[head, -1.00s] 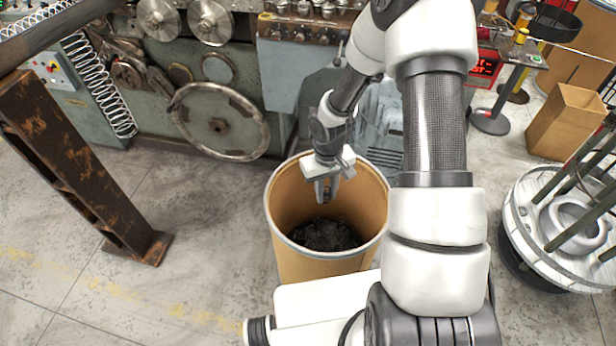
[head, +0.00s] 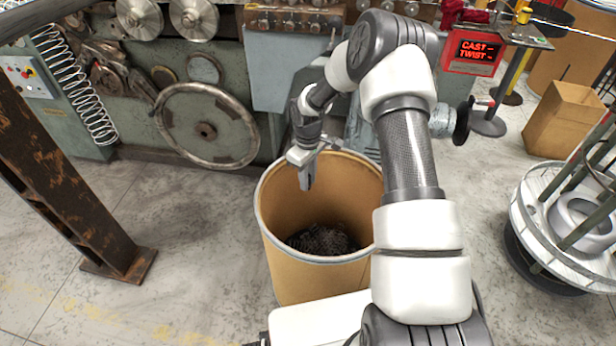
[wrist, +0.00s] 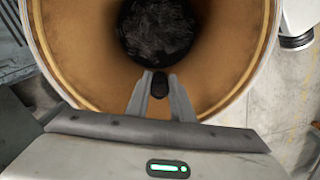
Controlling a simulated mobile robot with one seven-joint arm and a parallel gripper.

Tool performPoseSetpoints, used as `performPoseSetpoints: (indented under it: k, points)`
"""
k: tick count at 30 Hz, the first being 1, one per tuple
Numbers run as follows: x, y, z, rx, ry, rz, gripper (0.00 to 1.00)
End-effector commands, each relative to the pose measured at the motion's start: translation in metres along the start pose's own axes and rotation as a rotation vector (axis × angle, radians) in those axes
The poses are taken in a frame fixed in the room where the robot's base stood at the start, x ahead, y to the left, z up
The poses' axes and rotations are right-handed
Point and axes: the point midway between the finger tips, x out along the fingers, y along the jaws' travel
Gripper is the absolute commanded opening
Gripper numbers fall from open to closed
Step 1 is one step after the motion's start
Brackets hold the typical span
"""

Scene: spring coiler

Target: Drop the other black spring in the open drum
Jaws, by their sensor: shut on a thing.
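The open drum (head: 300,278) is a tan cylinder with a pale rim, upright on the floor in the middle of the head view. A dark tangled heap (head: 322,240) lies at its bottom; single springs cannot be told apart. My gripper (head: 306,183) is at the drum's far left rim in the head view, fingers pointing down over the mouth. In the wrist view, my gripper (wrist: 159,88) is shut on a small black thing, likely the black spring (wrist: 159,84), with the drum's inside (wrist: 90,45) and heap (wrist: 158,30) beyond it. The spring's shape is mostly hidden.
A grey-green machine with a handwheel (head: 207,127) stands close behind the drum. A rusty post (head: 70,190) is at left. A white round stand with bars (head: 545,220) and a cardboard box (head: 565,118) are at right. Floor left of the drum is clear.

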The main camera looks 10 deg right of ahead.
Motion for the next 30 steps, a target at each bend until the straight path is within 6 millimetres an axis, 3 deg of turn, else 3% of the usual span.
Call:
performPoseSetpoints:
  k: [4,12,13,17,26,30]
  points:
    - [0.014,0.000,0.000,0.000,0.000,0.000,0.00]
    - [0.015,0.000,0.000,0.000,0.000,0.000,0.00]
    - [0.015,0.000,0.000,0.000,0.000,0.000,0.22]
    - [0.015,0.000,0.000,0.001,0.000,0.000,0.43]
    - [0.013,0.000,0.000,0.001,0.000,0.001,0.43]
    - [0.000,0.001,0.000,0.001,0.001,0.002,0.43]
